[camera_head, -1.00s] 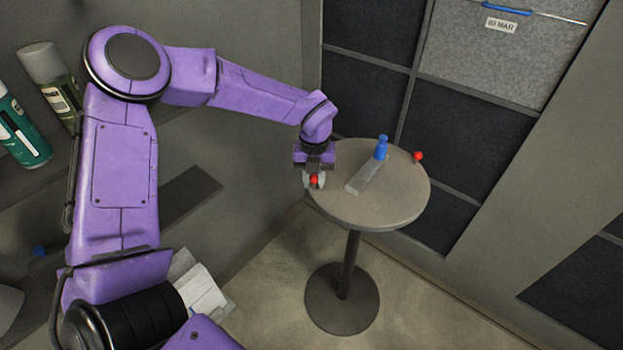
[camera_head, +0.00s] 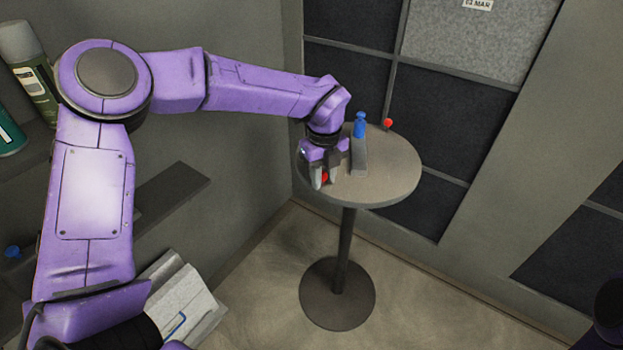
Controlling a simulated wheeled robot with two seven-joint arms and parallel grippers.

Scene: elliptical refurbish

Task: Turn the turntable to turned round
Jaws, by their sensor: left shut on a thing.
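The turntable (camera_head: 390,180) is a round grey disc on a single post with a round foot, right of the picture's middle. A small red knob (camera_head: 388,123) stands at its far rim. A second red knob (camera_head: 325,177) is at the near left rim, partly hidden by my left gripper (camera_head: 322,180). The left gripper points down and is shut on that near knob. My right gripper is out of view.
A dark panelled wall (camera_head: 440,125) stands close behind the turntable. A shelf at the left holds spray cans (camera_head: 30,70) and a small blue item (camera_head: 13,252). A pale papery stack (camera_head: 180,295) lies at the lower left. Floor right of the foot is clear.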

